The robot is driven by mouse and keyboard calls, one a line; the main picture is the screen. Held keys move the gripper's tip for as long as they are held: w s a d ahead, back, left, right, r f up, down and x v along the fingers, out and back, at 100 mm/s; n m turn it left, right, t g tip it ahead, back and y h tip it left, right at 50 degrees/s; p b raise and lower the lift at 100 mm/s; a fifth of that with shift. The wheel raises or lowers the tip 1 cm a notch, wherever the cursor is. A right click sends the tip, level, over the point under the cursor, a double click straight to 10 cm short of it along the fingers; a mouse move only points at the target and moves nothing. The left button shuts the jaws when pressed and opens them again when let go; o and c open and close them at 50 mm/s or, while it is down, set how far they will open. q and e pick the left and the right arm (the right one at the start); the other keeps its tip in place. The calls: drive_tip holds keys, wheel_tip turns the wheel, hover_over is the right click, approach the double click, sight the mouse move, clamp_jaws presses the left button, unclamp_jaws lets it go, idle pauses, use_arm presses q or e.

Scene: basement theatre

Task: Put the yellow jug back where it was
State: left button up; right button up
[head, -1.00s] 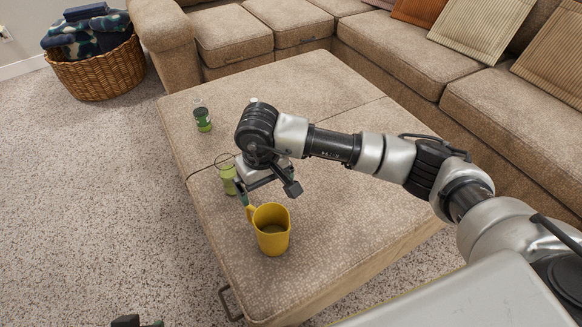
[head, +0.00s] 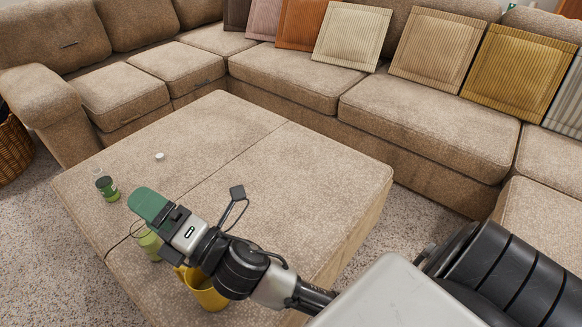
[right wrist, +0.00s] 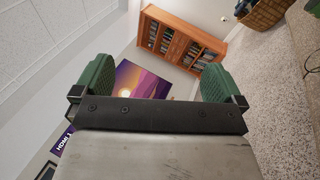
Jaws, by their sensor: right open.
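The yellow jug (head: 209,299) stands upright on the beige ottoman (head: 290,185), near its front left edge. My right arm hides much of the jug's top and right side. My right gripper (head: 150,204) is raised above the ottoman, beyond the jug and apart from it, with green finger pads pointing up and left. In the right wrist view, its two green fingers (right wrist: 157,80) are spread wide with nothing between them. My left gripper is not in view.
A light green jar (head: 149,243) stands close to the jug. A small dark green jar (head: 107,188) and a white piece (head: 159,156) are farther back on the ottoman. The ottoman's right part is clear. A sectional sofa (head: 430,120) with cushions surrounds the back and right.

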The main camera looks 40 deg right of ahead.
drive_tip(key=s+d+f+m+g+h, duration=0.2)
drive_tip(key=d+f+m+g+h, duration=0.2)
drive_tip(key=d+f+m+h, duration=0.7)
drive_tip(key=s+d+f+m+g+y, duration=0.1)
drive_tip(key=s+f+m+g, duration=0.4)
drive_tip(key=s+m, duration=0.1)
drive_tip(key=s+d+f+m+g, duration=0.1)
drive_tip(key=s+f+m+g, duration=0.4)
drive_tip(key=s, duration=0.4)
drive_tip(key=shift+s+d+f+m+y, duration=0.15)
drive_tip(key=shift+s+d+m+y, duration=0.2)
drive_tip(key=shift+m, duration=0.55)
drive_tip(key=shift+w, duration=0.1)
